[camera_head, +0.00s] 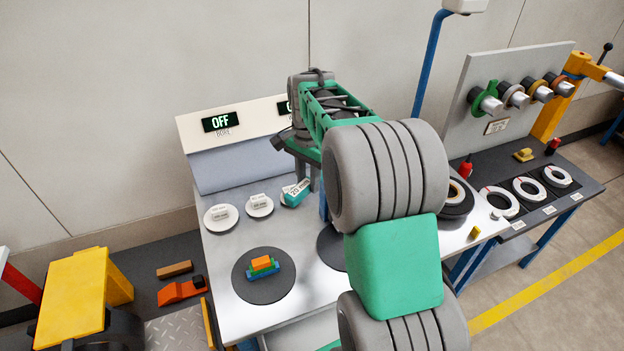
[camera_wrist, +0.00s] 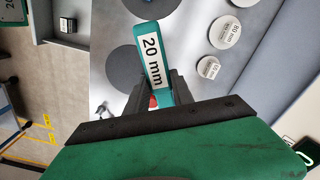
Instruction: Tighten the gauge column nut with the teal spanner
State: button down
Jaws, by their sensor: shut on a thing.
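The teal spanner (camera_wrist: 152,55), a teal bar with a white "20 mm" label, is held between the dark fingers of my gripper (camera_wrist: 154,92) in the wrist view. Its labelled part sticks out beyond the fingers, and its working end is not clear. In the head view the spanner (camera_head: 296,193) shows just above the grey bench, left of my arm. My gripper is shut on it. I cannot make out the gauge column nut in either view; my arm covers the middle of the bench.
A dark round pad (camera_head: 245,290) carries stacked coloured blocks (camera_head: 262,266). White labelled discs (camera_head: 221,216) lie near an "OFF" display panel (camera_head: 220,122). Bare bench (camera_head: 230,250) shows left of my arm.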

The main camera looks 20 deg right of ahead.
jog(key=shift+w+a+m, duration=0.15)
jog(key=shift+w+m, duration=0.15)
jog(key=shift+w+r, duration=0.1)
jog(key=shift+w+a+m+p, duration=0.15)
jog(key=shift+w+m+p, duration=0.2)
jog(key=shift+w+m, duration=0.2)
jog(key=shift+w+a+m+p, duration=0.15)
jog(key=shift+w+m+p, duration=0.15)
jog(key=shift+w+m, duration=0.25)
jog(key=shift+s, duration=0.1)
